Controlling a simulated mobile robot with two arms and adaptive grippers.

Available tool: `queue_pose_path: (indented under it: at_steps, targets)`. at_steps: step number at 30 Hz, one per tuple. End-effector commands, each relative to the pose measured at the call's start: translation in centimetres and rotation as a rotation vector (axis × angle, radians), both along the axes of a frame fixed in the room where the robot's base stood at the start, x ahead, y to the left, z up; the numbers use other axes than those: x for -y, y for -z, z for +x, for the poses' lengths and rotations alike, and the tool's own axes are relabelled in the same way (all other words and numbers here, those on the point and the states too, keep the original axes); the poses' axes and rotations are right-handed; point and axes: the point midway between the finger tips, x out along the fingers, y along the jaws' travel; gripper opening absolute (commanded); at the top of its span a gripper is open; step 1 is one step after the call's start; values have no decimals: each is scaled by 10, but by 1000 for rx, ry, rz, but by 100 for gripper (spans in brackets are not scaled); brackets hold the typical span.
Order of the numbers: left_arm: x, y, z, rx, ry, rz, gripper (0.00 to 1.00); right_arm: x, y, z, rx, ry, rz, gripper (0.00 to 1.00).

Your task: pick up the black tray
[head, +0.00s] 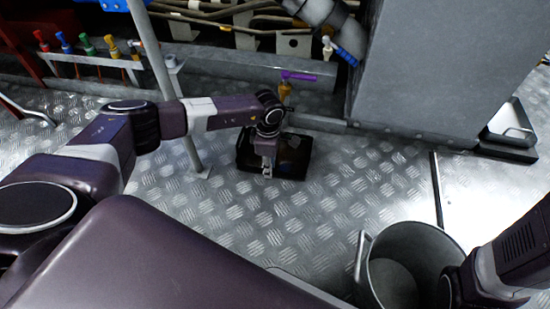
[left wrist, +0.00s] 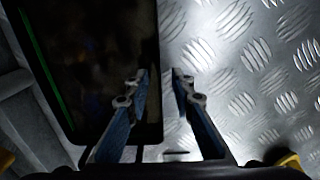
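The black tray (head: 296,158) lies flat on the metal tread-plate floor, near the base of the grey wall in the head view. My left gripper (head: 267,172) points down at the tray's near side and hides part of it. In the left wrist view the tray (left wrist: 90,60) fills the left half. There my left gripper (left wrist: 158,74) shows its two fingertips apart, one over the tray and one over the floor, with the tray's edge between them. Contact with the rim cannot be told. My right arm enters at the lower right of the head view; its gripper does not show.
A grey bucket (head: 400,262) stands at the lower right. A thin metal post (head: 163,75) rises left of the tray. A purple-handled valve (head: 298,76) is just behind the tray, beside a large grey cabinet (head: 415,65). The floor right of the tray is clear.

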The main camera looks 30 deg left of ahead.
Motion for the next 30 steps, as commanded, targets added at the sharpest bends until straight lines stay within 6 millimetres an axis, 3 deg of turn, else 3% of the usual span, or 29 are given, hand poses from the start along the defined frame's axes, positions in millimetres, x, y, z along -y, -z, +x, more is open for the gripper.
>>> queue_pose_path:
  at_steps: [8, 14, 30]
  targets:
    - [0, 2, 0, 0, 0, -1, 21, 0, 1, 0, 0, 0, 0, 40]
    - [0, 2, 0, 0, 0, -1, 0, 0, 1, 0, 0, 0, 0, 40]
    - [0, 1, 1, 2, 0, -1, 0, 0, 1, 0, -1, 0, 0, 40]
